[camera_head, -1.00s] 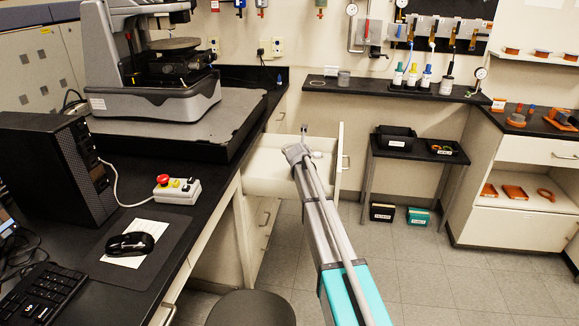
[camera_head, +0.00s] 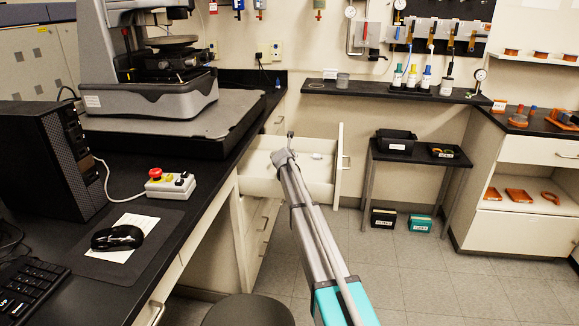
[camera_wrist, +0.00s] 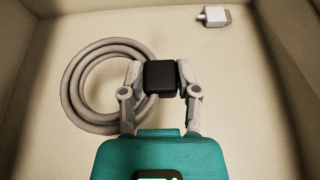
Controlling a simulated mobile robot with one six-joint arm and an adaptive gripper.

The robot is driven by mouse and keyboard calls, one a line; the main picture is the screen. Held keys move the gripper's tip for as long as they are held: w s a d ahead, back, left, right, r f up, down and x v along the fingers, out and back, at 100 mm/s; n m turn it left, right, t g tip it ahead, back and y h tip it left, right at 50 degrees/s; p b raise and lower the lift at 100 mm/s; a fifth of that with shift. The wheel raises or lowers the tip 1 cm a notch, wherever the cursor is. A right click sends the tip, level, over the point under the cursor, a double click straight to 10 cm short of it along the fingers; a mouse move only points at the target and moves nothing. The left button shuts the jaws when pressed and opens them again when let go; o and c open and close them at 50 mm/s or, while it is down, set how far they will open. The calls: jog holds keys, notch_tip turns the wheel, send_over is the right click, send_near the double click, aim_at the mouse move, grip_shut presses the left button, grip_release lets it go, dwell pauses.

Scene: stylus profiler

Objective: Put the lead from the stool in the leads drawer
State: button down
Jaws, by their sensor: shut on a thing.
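The lead is a coiled grey cable (camera_wrist: 82,88) with a black block-shaped end (camera_wrist: 160,77). In the wrist view my gripper (camera_wrist: 160,80) is shut on the black end, with a finger on each side. The coil spreads to the left, over the pale drawer floor. I cannot tell whether it touches the floor. The drawer (camera_head: 262,160) stands pulled out under the bench in the head view. My gripper (camera_head: 290,137) is over it there, small and partly hidden by my arm. The stool (camera_head: 248,311) has a black seat at the bottom edge, with no lead visible on it.
A white connector (camera_wrist: 215,16) lies in the drawer's far right corner and also shows in the head view (camera_head: 317,156). The drawer's walls surround my gripper. The black bench (camera_head: 215,180) is left of the drawer. A small black table (camera_head: 410,152) stands to the right.

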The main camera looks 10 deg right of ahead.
dwell(0.3)
jog(key=shift+w+a+f+b, duration=0.2)
jog(key=shift+w+f+b, duration=0.2)
jog(key=shift+f+b, duration=1.6)
jog(key=shift+s+f+b, duration=0.1)
jog(key=shift+f+b, duration=0.35)
jog(key=shift+b, duration=0.15)
jog(key=shift+c, duration=1.7)
grip_release()
jog(key=shift+s, duration=0.15)
jog(key=shift+a+r+p, duration=0.1)
jog(key=shift+r+p, duration=0.05)
jog(key=shift+p, duration=0.15)
